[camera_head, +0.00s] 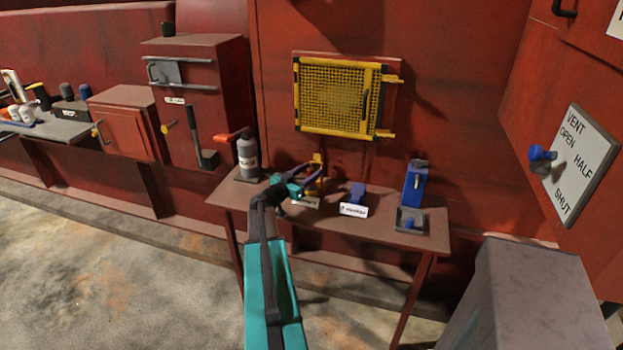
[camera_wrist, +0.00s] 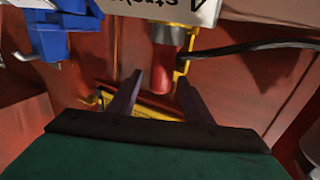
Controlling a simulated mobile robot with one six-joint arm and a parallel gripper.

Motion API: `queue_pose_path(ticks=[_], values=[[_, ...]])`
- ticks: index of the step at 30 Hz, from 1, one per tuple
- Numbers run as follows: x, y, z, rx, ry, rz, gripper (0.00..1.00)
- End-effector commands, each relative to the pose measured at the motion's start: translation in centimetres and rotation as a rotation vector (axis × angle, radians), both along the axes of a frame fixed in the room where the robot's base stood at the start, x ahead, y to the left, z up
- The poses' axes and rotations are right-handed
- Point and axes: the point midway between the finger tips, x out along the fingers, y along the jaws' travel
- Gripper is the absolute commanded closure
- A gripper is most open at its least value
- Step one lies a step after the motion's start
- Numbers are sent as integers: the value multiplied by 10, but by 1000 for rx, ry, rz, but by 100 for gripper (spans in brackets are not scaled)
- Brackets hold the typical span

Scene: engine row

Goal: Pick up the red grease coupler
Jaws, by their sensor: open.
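The red grease coupler (camera_wrist: 162,77) shows in the wrist view as a short red cylinder with a grey upper part, beside a yellow holder (camera_wrist: 188,47). A black hose runs from beside it to the right. My gripper (camera_wrist: 159,82) is open, with one dark finger on each side of the coupler in the picture. I cannot tell how deep the coupler lies between them, and no contact shows. In the head view my gripper (camera_head: 288,190) is over the table by the yellow holder (camera_head: 316,174); the coupler cannot be made out there.
The narrow red table (camera_head: 390,232) also holds a grey bottle (camera_head: 247,157), a blue piece (camera_head: 357,191) behind a white label, and a blue device (camera_head: 414,185) at right. A yellow mesh panel (camera_head: 338,97) hangs above. A grey box (camera_head: 520,290) stands front right.

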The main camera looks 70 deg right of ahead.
Motion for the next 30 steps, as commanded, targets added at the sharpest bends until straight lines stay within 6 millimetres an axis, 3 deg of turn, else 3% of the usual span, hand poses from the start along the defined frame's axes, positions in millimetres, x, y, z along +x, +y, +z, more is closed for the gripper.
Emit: queue_pose_path(ticks=[20, 28, 30], values=[[-2, -6, 0, 0, 0, 1, 54], [-2, -6, 0, 0, 0, 0, 97], [-2, -6, 0, 0, 0, 0, 100]])
